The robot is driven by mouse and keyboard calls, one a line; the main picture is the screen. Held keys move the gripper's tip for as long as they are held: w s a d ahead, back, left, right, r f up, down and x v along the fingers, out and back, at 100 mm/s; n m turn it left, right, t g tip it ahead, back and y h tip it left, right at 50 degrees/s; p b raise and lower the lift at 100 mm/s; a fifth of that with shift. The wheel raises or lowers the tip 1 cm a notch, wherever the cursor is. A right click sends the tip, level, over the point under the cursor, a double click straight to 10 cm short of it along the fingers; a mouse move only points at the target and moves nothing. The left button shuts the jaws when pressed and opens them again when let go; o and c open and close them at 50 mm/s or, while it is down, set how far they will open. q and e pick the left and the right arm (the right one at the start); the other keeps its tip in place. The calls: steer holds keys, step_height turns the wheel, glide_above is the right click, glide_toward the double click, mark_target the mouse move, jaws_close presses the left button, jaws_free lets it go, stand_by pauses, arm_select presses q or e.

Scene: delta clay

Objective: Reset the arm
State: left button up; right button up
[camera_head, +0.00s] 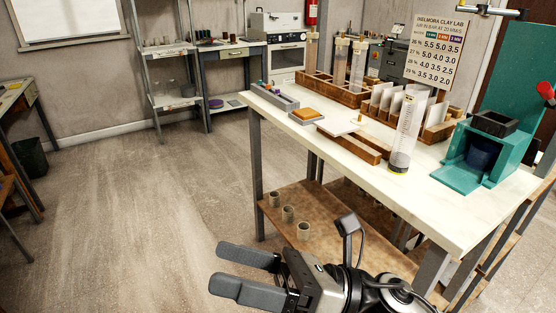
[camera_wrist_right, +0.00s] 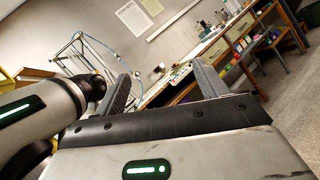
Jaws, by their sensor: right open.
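My right gripper (camera_head: 245,272) shows at the bottom of the head view, in front of the white-topped bench and over the floor. Its two dark fingers point left and stand apart, with nothing between them. The right wrist view also shows both fingers (camera_wrist_right: 165,92) apart and empty, with the room behind them. My left gripper is not in the head view.
The white-topped bench (camera_head: 445,220) fills the right side. It bears a clear cylinder (camera_head: 407,135), a teal device (camera_head: 463,175) and wooden racks (camera_head: 345,92). Several small cups stand on its lower shelf (camera_head: 322,215). Open floor (camera_head: 130,210) lies to the left.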

steer(key=w+d+f+m+t+h, duration=0.5)
steer(key=m+t, duration=0.3)
steer(key=m, duration=0.7)
steer(key=w+d+f+m+t+h, duration=0.3)
steer(key=d+f+m+t+h, duration=0.35)
steer(key=m, duration=0.85)
steer(key=s+d+f+m+g+h, duration=0.2)
steer(key=s+d+f+m+h, duration=0.1)
steer(key=s+f+m, duration=0.2)
steer(key=s+d+f+m+g+h, duration=0.2)
steer(key=s+d+f+m+h, duration=0.1)
steer(key=f+m, duration=0.7)
step_height(320, 180, down, 2)
steer(key=shift+s+d+h, duration=0.35)
steer(key=shift+s+h, duration=0.1)
steer(key=shift+s, duration=0.4)
steer(key=shift+g, duration=0.25)
